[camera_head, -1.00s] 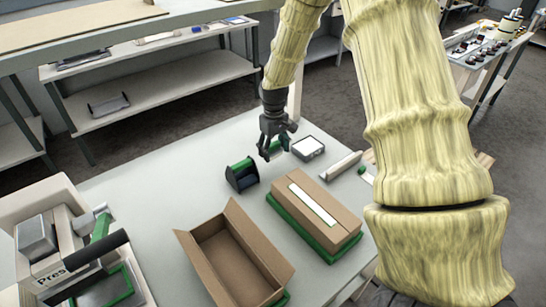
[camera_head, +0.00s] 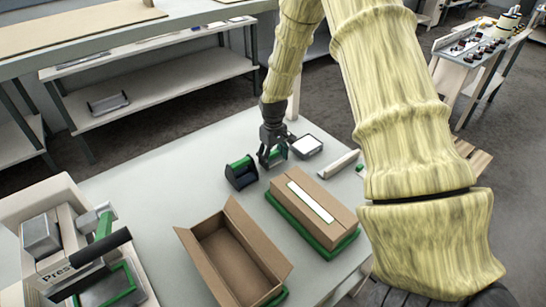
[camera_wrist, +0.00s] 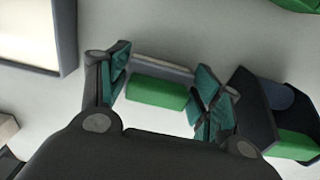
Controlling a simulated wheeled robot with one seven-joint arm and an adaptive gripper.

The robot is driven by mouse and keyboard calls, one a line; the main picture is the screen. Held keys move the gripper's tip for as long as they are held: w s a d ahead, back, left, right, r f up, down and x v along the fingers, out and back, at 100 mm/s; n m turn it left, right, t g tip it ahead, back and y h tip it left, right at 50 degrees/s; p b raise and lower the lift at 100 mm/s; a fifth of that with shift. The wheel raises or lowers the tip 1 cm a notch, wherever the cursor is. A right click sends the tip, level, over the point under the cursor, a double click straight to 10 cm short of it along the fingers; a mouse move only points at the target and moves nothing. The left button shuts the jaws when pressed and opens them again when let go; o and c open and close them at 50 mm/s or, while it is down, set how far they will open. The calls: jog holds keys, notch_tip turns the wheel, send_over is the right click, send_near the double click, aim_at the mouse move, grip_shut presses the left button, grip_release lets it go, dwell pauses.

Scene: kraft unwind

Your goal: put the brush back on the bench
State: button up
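The brush is a green block (camera_wrist: 157,92) with a grey strip along one side. In the wrist view it lies between the two fingers of my gripper (camera_wrist: 160,88), its ends close against the finger pads. In the head view my gripper (camera_head: 272,157) points down at the back of the bench (camera_head: 180,170). The brush's green (camera_head: 277,155) shows between the fingers there, low over the bench top. I cannot tell whether its underside touches the bench.
A dark tape dispenser with green (camera_head: 241,172) stands just left of my gripper. A white-topped square device (camera_head: 306,146) is close on the right. A closed carton (camera_head: 316,203) on a green tray and an open carton (camera_head: 232,260) are in front. A press (camera_head: 75,250) stands at left.

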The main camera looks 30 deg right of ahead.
aim_at(273, 154)
jog(key=o, duration=0.4)
jog(key=shift+r, duration=0.15)
jog(key=shift+r+b, duration=1.65)
jog(key=shift+r, duration=4.35)
